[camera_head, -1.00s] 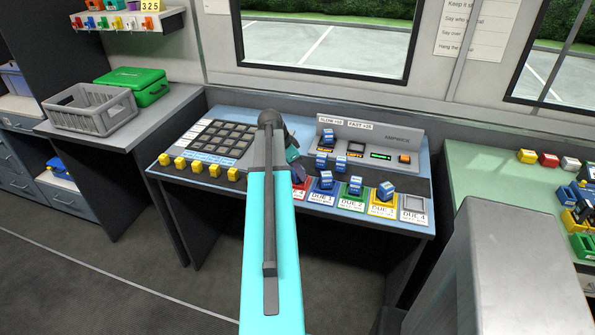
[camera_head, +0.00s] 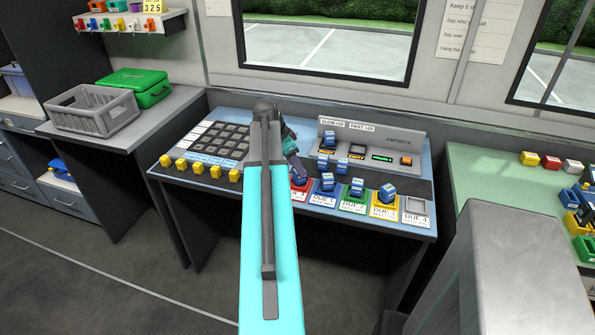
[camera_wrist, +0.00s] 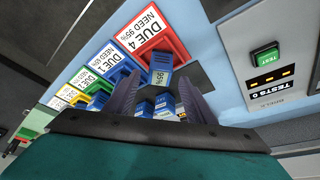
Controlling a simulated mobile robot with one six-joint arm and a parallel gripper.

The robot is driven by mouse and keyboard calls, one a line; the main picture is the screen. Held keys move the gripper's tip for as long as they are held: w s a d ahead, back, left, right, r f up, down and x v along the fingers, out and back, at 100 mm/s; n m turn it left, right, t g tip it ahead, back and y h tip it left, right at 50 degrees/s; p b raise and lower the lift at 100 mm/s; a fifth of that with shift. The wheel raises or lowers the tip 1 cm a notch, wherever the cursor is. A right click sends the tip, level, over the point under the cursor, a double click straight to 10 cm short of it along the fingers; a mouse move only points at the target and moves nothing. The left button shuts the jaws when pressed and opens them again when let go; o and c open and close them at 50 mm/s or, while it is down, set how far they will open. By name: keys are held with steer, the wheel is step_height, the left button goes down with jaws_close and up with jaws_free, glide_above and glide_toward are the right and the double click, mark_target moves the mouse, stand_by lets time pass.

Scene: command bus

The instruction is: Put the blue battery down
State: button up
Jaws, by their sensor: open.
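In the head view my gripper (camera_head: 298,172) points down at the red bay, and the battery (camera_head: 299,181) shows low beneath the fingers, partly hidden. I cannot tell whether it is fully seated.
Other blue batteries stand in the bays to the right, such as the blue bay's (camera_head: 326,182) and the green bay's (camera_head: 356,187). The grey bay (camera_head: 414,207) at the right end looks empty. Yellow blocks (camera_head: 199,168) line the left front.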

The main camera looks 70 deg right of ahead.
steer(key=v, duration=0.7)
steer(key=shift+r+b, duration=0.35)
steer(key=shift+b, duration=0.1)
steer(key=shift+w+a, duration=0.1)
stand_by(0.3)
